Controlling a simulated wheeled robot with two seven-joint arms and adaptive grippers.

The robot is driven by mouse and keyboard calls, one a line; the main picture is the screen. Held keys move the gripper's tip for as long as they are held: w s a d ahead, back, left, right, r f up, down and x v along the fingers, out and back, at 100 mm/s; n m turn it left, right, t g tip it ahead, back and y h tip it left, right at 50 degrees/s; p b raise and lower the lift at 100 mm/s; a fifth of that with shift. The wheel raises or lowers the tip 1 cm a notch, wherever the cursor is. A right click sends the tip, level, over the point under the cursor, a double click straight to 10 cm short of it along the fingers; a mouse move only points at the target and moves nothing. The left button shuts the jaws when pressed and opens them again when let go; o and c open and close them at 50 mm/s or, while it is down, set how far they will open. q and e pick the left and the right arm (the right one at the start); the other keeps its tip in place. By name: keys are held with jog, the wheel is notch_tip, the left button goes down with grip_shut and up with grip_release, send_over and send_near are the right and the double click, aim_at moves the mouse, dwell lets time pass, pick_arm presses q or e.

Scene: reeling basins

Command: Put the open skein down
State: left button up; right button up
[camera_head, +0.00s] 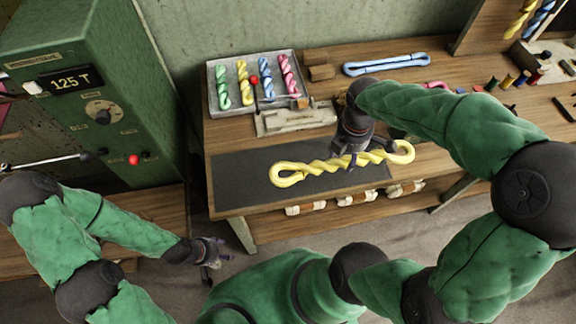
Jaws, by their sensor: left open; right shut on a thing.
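A yellow skein (320,167), twisted in the middle with a loop at each end, lies lengthwise over the dark mat (240,190) on the bench. My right gripper (349,157) comes down from behind and is shut on the middle of this skein. I cannot tell whether the skein touches the mat. A blue skein (387,64), an untwisted open loop, lies on the back of the bench beyond my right arm. My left gripper (210,254) is open and empty, low in front of the bench's left end.
A grey tray (213,98) with several twisted coloured skeins stands at the back left, with a pale fixture (296,121) before it. Brown blocks (318,64) sit beside it. A green machine (70,70) stands left. Spools (507,82) stand right. The mat's left part is bare.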

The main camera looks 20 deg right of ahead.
jog(key=w+a+f+b, duration=0.1)
jog(key=w+a+f, duration=0.1)
jog(key=w+f, duration=0.1)
jog(key=w+a+f+b, duration=0.1)
jog(key=w+a+f, duration=0.1)
jog(key=w+f, duration=0.1)
jog(key=w+a+f+b, duration=0.1)
jog(key=w+a+f, duration=0.2)
jog(key=w, duration=0.1)
jog(key=shift+w+b, duration=0.2)
jog(key=shift+b, duration=0.1)
jog(key=shift+w+a+f+b, duration=0.15)
jog(key=shift+f+b, duration=0.3)
jog(key=shift+f, duration=0.5)
jog(key=shift+w+f+b, duration=0.15)
jog(key=shift+f+b, duration=0.3)
jog(key=shift+f, duration=0.5)
jog(key=shift+f, duration=0.15)
jog(key=o, duration=1.2)
notch_tip(320, 180, up, 12)
jog(key=p, duration=0.4)
